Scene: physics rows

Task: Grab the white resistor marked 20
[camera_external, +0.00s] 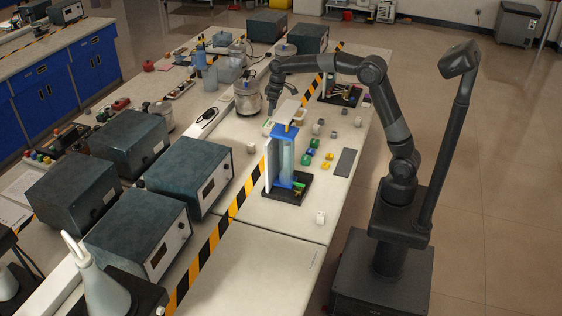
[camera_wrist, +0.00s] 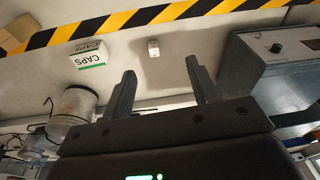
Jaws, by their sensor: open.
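My gripper (camera_external: 271,108) is open and empty, above the table beside the glass jar. In the wrist view its two dark fingers (camera_wrist: 160,85) are spread wide with nothing between them. A small white block (camera_wrist: 153,47) lies on the table beyond the fingertips, roughly in line with the gap and apart from them. It appears to be the small white piece (camera_external: 251,148) near the dark instrument in the external view. Another small white piece (camera_external: 320,218) lies near the table's front edge. No marking is legible, so I cannot tell which is the resistor marked 20.
A white and green CAPS box (camera_wrist: 88,55) lies left of the white block. A glass jar (camera_external: 248,97) and a dark instrument (camera_external: 190,175) stand nearby. A blue-framed apparatus (camera_external: 284,155) stands on a black base. Several small coloured blocks lie right of it. Striped tape crosses the table.

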